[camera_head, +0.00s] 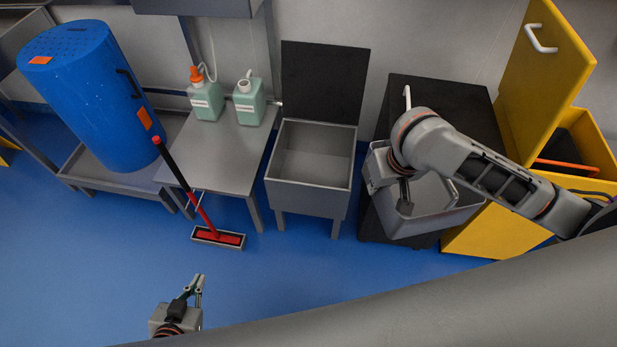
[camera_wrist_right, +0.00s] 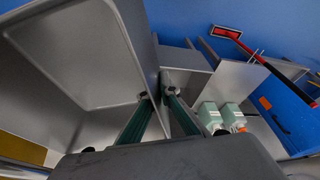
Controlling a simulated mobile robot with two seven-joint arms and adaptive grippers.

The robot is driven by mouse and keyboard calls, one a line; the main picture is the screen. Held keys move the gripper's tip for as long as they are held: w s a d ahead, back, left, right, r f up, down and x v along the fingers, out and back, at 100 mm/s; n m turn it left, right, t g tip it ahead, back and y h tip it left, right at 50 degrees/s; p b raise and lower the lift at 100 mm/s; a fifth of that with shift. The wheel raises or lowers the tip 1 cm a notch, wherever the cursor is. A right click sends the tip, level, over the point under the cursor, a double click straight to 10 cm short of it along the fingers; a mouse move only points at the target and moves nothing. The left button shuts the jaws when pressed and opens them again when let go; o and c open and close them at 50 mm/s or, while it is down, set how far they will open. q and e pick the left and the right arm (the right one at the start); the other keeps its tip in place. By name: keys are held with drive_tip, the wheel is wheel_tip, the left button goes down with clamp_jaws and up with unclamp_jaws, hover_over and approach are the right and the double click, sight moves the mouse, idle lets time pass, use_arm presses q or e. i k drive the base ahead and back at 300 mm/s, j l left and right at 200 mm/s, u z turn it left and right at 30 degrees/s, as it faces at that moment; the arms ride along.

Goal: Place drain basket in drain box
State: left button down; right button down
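The drain basket, a grey metal tub (camera_head: 432,222), is at the right, in front of and over the black cabinet. My right gripper (camera_head: 404,200) is at its left side. In the right wrist view the fingers (camera_wrist_right: 157,92) close in from both sides on the wall of the basket (camera_wrist_right: 90,60). I cannot tell whether the basket rests on anything. The drain box (camera_head: 310,155) is a grey open-topped box on legs, left of the basket, with its dark lid (camera_head: 325,80) raised and its inside empty. My left gripper (camera_head: 194,283) is open and empty, low at the left.
A steel table (camera_head: 225,155) with two green bottles (camera_head: 207,98) stands left of the box. A blue barrel (camera_head: 85,90) and a red squeegee (camera_head: 217,238) are further left. A yellow bin (camera_head: 545,75) with raised lid is at the right.

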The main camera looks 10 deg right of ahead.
sight(308, 174)
drive_tip(key=i+j, duration=0.2)
drive_tip(key=j, duration=0.15)
drive_tip(key=i+j+z, duration=0.15)
drive_tip(key=j, duration=0.2)
drive_tip(key=i+j+z, duration=0.15)
drive_tip(key=i+j, duration=0.45)
drive_tip(key=j, duration=0.15)
